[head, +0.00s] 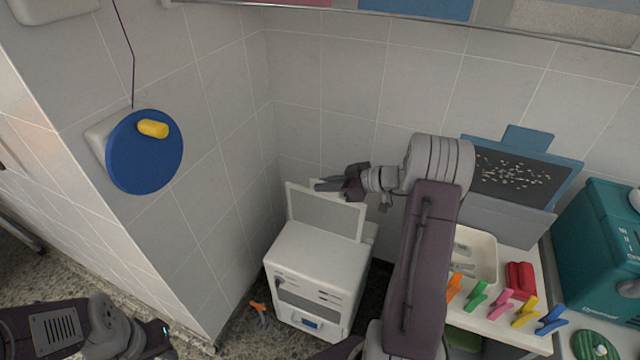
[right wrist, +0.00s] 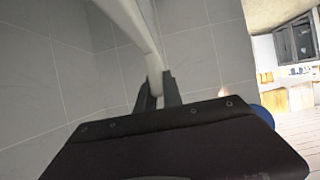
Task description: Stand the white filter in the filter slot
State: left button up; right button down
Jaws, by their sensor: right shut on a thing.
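The white filter (head: 325,215), a thin white frame around a grey panel, stands roughly upright at the top back of a white boxy machine (head: 318,268). My right gripper (head: 328,185) is shut on its upper edge. In the right wrist view the fingers (right wrist: 158,88) pinch the white filter (right wrist: 130,30) as a thin strip seen edge-on. The filter's lower edge meets the machine's top in the head view, and I cannot tell whether it is in a slot. The filter slot itself is hidden. My left arm is at the lower left, its fingers not clearly shown.
A blue disc with a yellow knob (head: 153,128) is on the left wall. Coloured clips (head: 502,300), a white tray (head: 485,258) and a red block (head: 520,276) lie on the right counter, beside a teal machine (head: 600,250). An orange-and-grey tool (head: 260,312) lies on the floor.

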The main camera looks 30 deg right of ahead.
jog(key=w+d+f+b, duration=0.2)
jog(key=w+d, duration=0.2)
jog(key=shift+d+f, duration=0.25)
jog(key=shift+d, duration=0.1)
dwell(0.4)
jog(key=shift+b, duration=0.75)
